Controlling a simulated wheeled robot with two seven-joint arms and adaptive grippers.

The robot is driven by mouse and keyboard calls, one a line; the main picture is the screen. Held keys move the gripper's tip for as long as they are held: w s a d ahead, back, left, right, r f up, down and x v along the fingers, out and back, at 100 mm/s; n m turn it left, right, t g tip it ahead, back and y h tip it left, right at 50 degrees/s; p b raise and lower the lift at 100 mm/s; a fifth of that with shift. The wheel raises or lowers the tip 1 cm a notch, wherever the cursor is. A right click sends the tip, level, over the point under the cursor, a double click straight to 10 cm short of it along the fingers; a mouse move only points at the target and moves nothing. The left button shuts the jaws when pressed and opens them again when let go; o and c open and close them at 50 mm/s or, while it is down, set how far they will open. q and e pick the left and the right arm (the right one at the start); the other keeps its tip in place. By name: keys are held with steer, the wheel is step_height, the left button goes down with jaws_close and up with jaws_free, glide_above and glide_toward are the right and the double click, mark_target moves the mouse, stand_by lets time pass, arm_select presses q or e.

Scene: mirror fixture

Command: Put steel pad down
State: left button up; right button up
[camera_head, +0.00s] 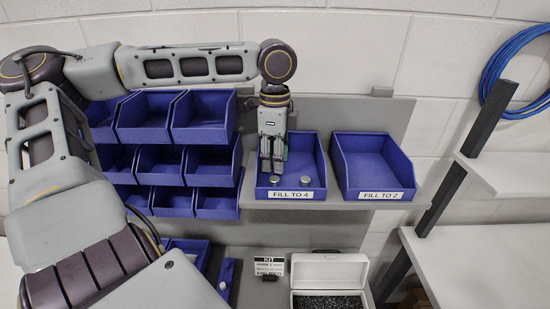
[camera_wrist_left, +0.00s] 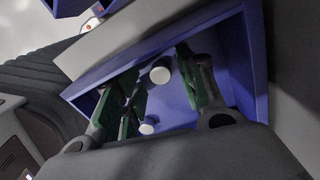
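My left gripper (camera_head: 272,165) reaches down into the blue bin labelled "FILL TO 4" (camera_head: 313,150). In the left wrist view its green-lined fingers (camera_wrist_left: 161,70) are spread apart and hold nothing. One small round steel pad (camera_head: 303,181) lies in the front right of this bin. Another steel pad (camera_head: 274,179) lies to its left, just below the fingertips. Two pads also show in the left wrist view, an upper one (camera_wrist_left: 160,72) and a lower one (camera_wrist_left: 147,128), with gaps to the fingers. My right gripper is not in view.
An empty blue bin labelled "FILL TO 2" (camera_head: 371,160) stands to the right on the same shelf. Several blue bins (camera_head: 202,115) are stacked to the left. A white box with dark lining (camera_head: 329,272) sits below. A coiled blue hose (camera_head: 515,70) hangs at right.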

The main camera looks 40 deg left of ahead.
arm_select(q)
step_height(320, 180, up, 12)
stand_by(0.6)
steer(key=shift+f, duration=0.1)
stand_by(1.0)
